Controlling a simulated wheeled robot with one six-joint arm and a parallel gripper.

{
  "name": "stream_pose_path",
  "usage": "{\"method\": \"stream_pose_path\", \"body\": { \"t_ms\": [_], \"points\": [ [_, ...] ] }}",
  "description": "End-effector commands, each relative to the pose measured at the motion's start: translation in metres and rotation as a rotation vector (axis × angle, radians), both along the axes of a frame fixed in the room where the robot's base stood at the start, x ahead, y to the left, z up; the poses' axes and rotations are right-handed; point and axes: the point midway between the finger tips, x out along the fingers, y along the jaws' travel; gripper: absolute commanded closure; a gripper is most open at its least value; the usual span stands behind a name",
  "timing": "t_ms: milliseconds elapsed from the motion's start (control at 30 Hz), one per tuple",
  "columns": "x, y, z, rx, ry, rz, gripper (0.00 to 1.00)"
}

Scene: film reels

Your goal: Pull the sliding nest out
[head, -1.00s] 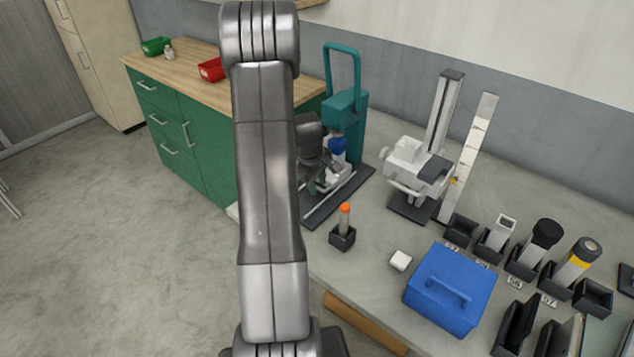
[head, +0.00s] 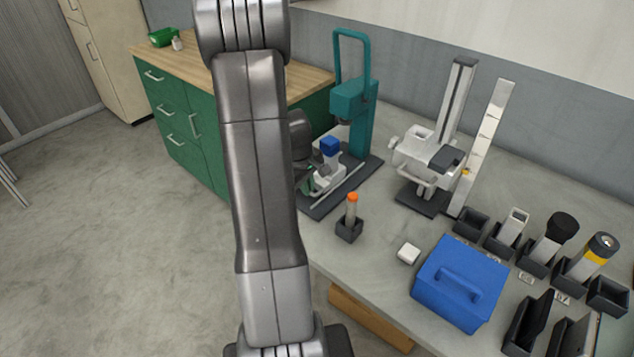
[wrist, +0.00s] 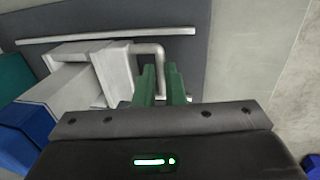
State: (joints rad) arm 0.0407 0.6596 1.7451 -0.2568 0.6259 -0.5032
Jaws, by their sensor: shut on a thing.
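The sliding nest (head: 328,174) is a light grey block on the dark base of the teal press (head: 354,100). A blue block (head: 330,147) sits on it. The nest stands forward of the press head, on the side of my arm. In the wrist view the nest (wrist: 85,70) shows with its bent grey handle (wrist: 150,48). My gripper (wrist: 161,76) has its green fingers shut on this handle. In the head view my gripper (head: 308,186) is partly hidden behind my arm.
A light rail (wrist: 110,35) runs along the dark base. An orange-topped tube in a black holder (head: 349,225), a small white block (head: 408,253) and a blue box (head: 460,283) stand nearby. A grey measuring stand (head: 432,165) is to the right. Open floor lies left.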

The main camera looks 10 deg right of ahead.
Motion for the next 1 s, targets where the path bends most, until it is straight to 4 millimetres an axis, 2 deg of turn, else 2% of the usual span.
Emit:
{"method": "stream_pose_path", "body": {
  "t_ms": [200, 333, 767, 800, 900, 1000],
  "points": [
    [-0.019, 0.027, -0.001, 0.0, -0.004, 0.005, 1.0],
    [-0.028, 0.037, 0.0, 0.0, -0.004, 0.004, 1.0],
    [-0.032, 0.042, 0.001, 0.0, -0.004, 0.001, 1.0],
    [-0.032, 0.042, 0.001, -0.001, -0.004, 0.001, 0.88],
    [-0.032, 0.042, 0.001, 0.0, -0.004, 0.001, 0.69],
    [-0.033, 0.042, 0.001, 0.0, -0.003, 0.0, 0.68]
  ]
}}
